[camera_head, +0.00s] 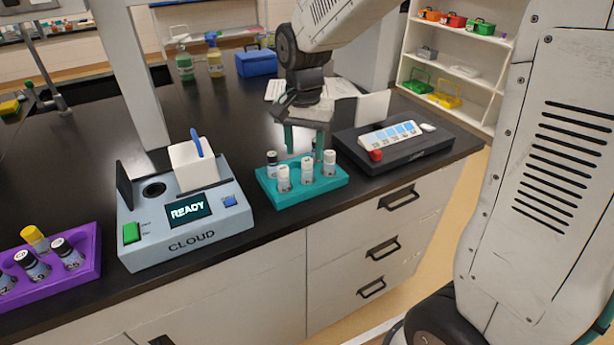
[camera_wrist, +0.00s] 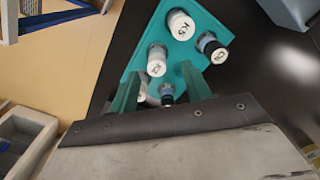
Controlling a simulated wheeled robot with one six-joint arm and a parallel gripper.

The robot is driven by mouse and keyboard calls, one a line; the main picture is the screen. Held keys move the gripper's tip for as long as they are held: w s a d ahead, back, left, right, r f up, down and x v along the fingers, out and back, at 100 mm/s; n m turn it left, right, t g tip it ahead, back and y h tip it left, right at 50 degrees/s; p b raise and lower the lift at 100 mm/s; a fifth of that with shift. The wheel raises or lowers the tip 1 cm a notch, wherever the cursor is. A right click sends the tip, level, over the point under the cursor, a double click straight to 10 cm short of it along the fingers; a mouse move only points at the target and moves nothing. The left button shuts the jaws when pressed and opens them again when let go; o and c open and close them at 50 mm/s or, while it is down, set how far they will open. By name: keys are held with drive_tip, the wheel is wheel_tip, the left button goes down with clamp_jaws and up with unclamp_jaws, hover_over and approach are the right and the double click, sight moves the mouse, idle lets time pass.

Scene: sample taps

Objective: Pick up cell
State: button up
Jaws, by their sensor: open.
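No item is plainly marked as the cell; several small capped vials could be it. In the wrist view the rack (camera_wrist: 146,27) shows white-topped vials, one lettered "K5" (camera_wrist: 181,25), and a dark-banded one (camera_wrist: 213,47). My gripper (camera_head: 305,153) is open and points down at the rack's back side. In the wrist view its fingers (camera_wrist: 162,82) stand apart, with a blue-and-dark vial (camera_wrist: 167,94) between them. The left finger partly hides another vial.
A grey "CLOUD" meter (camera_head: 240,217) reading READY, with a round well and raised lid, stands left of the rack. A purple rack (camera_head: 50,281) with vials is farther left. A black tray (camera_head: 412,156) is close on the right. Bottles and a blue box (camera_head: 256,63) stand behind.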

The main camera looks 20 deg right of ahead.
sight(307, 160)
drive_tip(key=f, duration=0.4)
drive_tip(key=shift+d+f, duration=0.3)
drive_tip(key=shift+f, duration=0.1)
drive_tip(key=c, duration=0.9)
drive_tip(key=shift+r, duration=0.15)
drive_tip(key=shift+r, duration=0.3)
drive_tip(key=r, duration=0.3)
drive_tip(key=shift+s, duration=0.3)
drive_tip(key=s+r, duration=0.1)
drive_tip(key=s, duration=1.4)
drive_tip(key=shift+s+r, duration=0.15)
drive_tip(key=shift+r, duration=1.15)
drive_tip(key=shift+s+r, duration=0.1)
drive_tip(key=shift+r, duration=1.15)
